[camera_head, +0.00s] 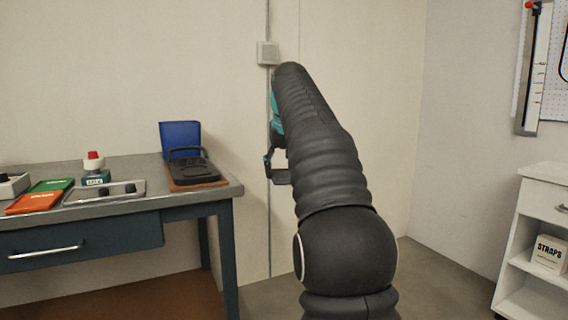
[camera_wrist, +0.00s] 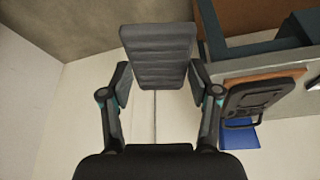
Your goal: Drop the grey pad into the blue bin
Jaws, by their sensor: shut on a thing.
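My gripper (camera_wrist: 160,82) is shut on the grey pad (camera_wrist: 158,45), a ridged dark-grey block gripped by its sides in the wrist view. The pad is in the air, to the right of the workbench in the head view. There my gripper (camera_head: 270,167) is mostly hidden behind my arm. A blue thing that looks like the blue bin (camera_head: 180,136) stands at the bench's back right, apart from my gripper. Its lower part is hidden by a black part, and I cannot see inside it. It also shows in the wrist view (camera_wrist: 241,140).
The black pedal-like part (camera_head: 190,168) lies on a brown board (camera_head: 202,187) at the right end of the workbench (camera_head: 225,189). A metal tray (camera_head: 104,197), a red-topped button (camera_head: 94,160) and green and orange plates lie left. A white shelf (camera_head: 540,205) stands far right.

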